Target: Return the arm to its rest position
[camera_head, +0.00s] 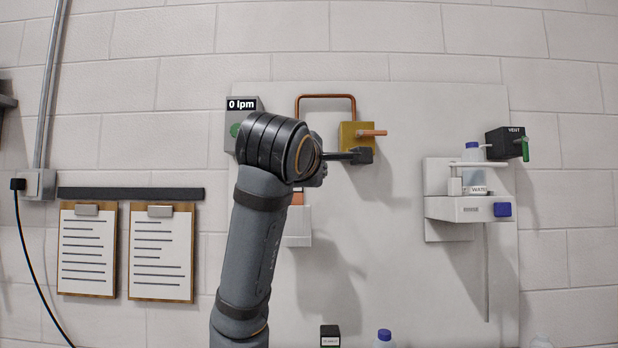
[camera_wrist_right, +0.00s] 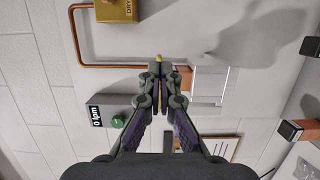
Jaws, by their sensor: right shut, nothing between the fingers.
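My right arm (camera_head: 245,250) rises from the bottom of the head view. Its wrist bends in front of the white wall panel (camera_head: 400,215), left of the yellow valve block (camera_head: 350,135). My right gripper (camera_wrist_right: 160,68) is shut and empty in the right wrist view. There its tips overlap the picture of the copper pipe (camera_wrist_right: 110,66), below the yellow block (camera_wrist_right: 117,10). I cannot tell its gap to the panel. In the head view the wrist hides most of the gripper. My left gripper is not in view.
The grey "0 lpm" box (camera_head: 241,103) sits directly behind the wrist. A white bracket (camera_head: 297,240) is partly hidden by the arm. A white shelf (camera_head: 465,210) with a water bottle and the black VENT box (camera_head: 505,144) are at right. Two clipboards (camera_head: 125,265) hang at left.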

